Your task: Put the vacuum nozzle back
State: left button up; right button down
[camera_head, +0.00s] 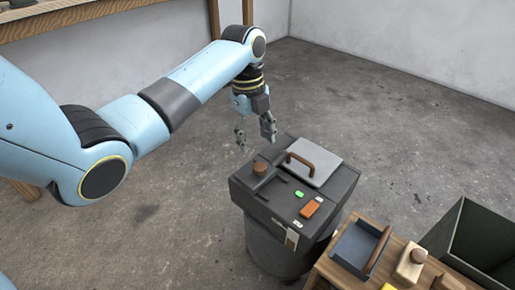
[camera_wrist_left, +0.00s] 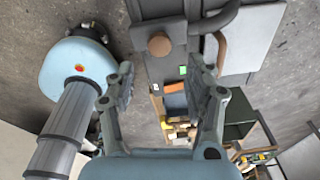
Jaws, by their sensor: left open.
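A dark grey shop vacuum (camera_head: 265,198) stands on the floor, with a boxy top on a round drum. A dark piece with a round brown knob (camera_head: 260,169) sits on its left top; the knob also shows in the left wrist view (camera_wrist_left: 160,43). I cannot tell for sure whether this piece is the nozzle. A light grey lid panel (camera_head: 318,167) with a brown curved handle is beside it. My left gripper (camera_head: 255,139) is open and empty, above and behind the vacuum top; its fingers also show in the left wrist view (camera_wrist_left: 160,72). My right gripper is out of view.
A green button (camera_head: 299,194) and an orange block (camera_head: 311,208) are on the vacuum top. A wooden table at the lower right bears a dark tray (camera_head: 352,250) and a wooden block (camera_head: 408,266). A dark green bin (camera_head: 455,240) stands beyond. The floor behind is clear.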

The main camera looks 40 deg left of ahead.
pick_arm(q)
notch_tip(320, 180, up, 3)
jog(key=shift+a+f, duration=0.15)
jog(key=shift+f, duration=0.05)
dwell(0.4)
jog(key=s+f+n+p, duration=0.1)
jog(key=s+f+n, duration=0.6)
jog(key=s+f, duration=0.4)
jog(key=s+d+f+n+y, duration=0.1)
jog(key=s+f+n, duration=0.6)
jog(key=s, duration=1.4)
jog(key=s+f+n+y+p, duration=0.1)
jog(key=s+f+n, duration=0.5)
jog(key=s+f, duration=1)
jog(key=shift+s+d+f+n+p, duration=0.3)
jog(key=shift+f+n, duration=0.1)
jog(key=shift+f, duration=0.35)
